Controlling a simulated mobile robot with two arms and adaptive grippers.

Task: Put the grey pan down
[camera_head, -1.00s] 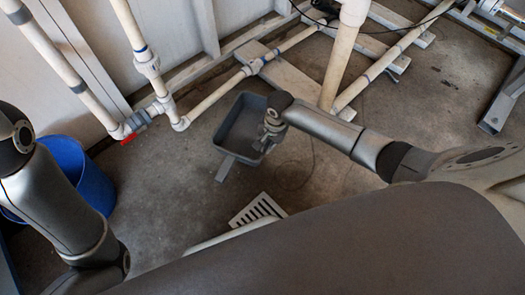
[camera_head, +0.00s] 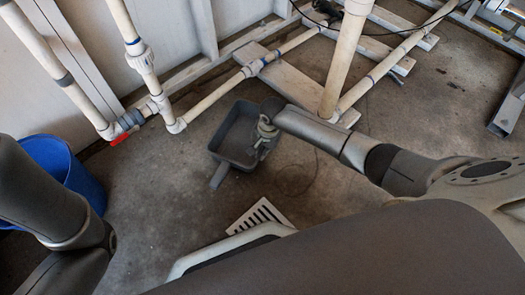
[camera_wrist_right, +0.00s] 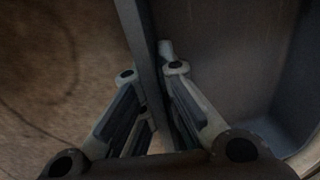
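The grey pan (camera_head: 226,140) is a deep rectangular tray with a flat handle pointing toward the lower left. It is upright over the concrete floor in the middle of the head view. I cannot tell whether its bottom touches the floor. My right gripper (camera_head: 264,142) is at the pan's right side. In the right wrist view, the fingers of my right gripper (camera_wrist_right: 152,75) lie on either side of the pan's wall (camera_wrist_right: 147,45) and appear shut on it. The pan's inside shows to the right of the wall. My left arm shows at the left, but its gripper is out of view.
A blue bucket (camera_head: 75,170) stands at the left. White pipes (camera_head: 212,98) and boards (camera_head: 290,85) run along the wall behind the pan. A slotted white grate (camera_head: 260,214) lies in front of it. Bare floor (camera_head: 150,190) is clear to the left.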

